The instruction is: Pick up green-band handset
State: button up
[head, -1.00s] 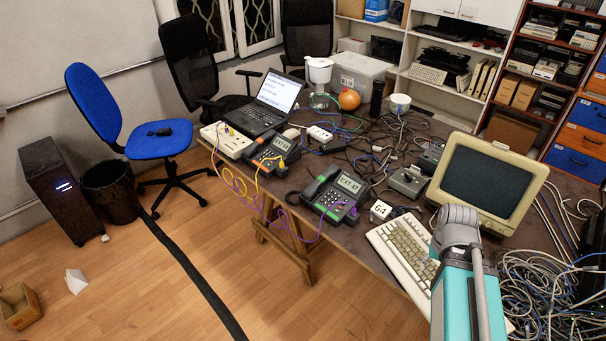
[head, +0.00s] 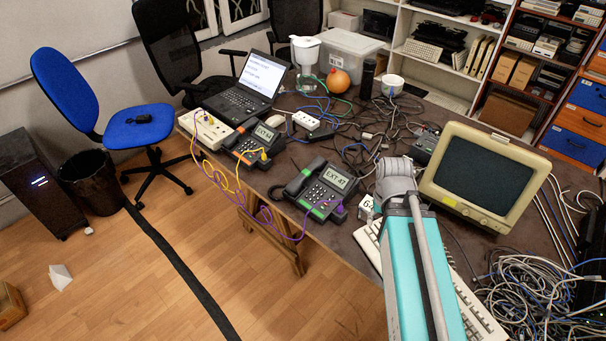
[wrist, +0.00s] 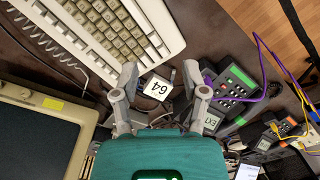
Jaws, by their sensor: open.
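The green-band handset (head: 303,178) is dark and lies on the left side of a dark desk phone (head: 335,183) whose screen reads EXT 47. A green strip shows on that phone's front. The phone also shows in the wrist view (wrist: 228,82), right of my gripper (wrist: 165,88), where I cannot clearly make out the handset. My gripper is open, with its fingers spread above the table and apart from the phone. In the head view my arm hides the gripper.
A white block marked 64 (wrist: 157,87) shows between my fingertips in the wrist view. A keyboard (wrist: 105,35) and monitor (head: 485,175) are close by. An orange-marked phone (head: 255,145) stands left of the green one. Purple and yellow cords (wrist: 262,60) loop over the table edge.

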jog(key=shift+d, duration=0.2)
jog(key=o, duration=0.3)
jog(key=shift+w, duration=0.1)
jog(key=shift+o, duration=0.7)
jog(key=shift+w+f, duration=0.1)
jog(key=w+a+f+n+t+h+b, duration=0.2)
jog(key=w+a+n+b, duration=0.2)
jog(key=w+a+n, duration=0.1)
jog(key=w+a+f+n+t+h+b, duration=0.2)
jog(key=w+a+n+h+b, duration=0.1)
jog(key=a+n, duration=0.5)
jog(key=w+a+f+n+t+h+b, duration=0.2)
jog(key=w+a+n+b, duration=0.4)
jog(key=w+a+n, duration=0.1)
jog(key=shift+w+a+n+t+h, duration=0.2)
jog(key=shift+w+n+t+h, duration=0.1)
jog(key=shift+n, duration=0.2)
jog(key=w+a+n+t+b, duration=0.1)
jog(key=a+n+t, duration=0.1)
jog(key=a, duration=0.3)
jog(key=a+r+n+t+h+b, duration=0.1)
jog(key=a+n+t+b, duration=0.1)
jog(key=a+n, duration=0.3)
jog(key=shift+w+a+r, duration=0.25)
jog(key=shift+w+a, duration=0.05)
jog(key=shift+w, duration=0.05)
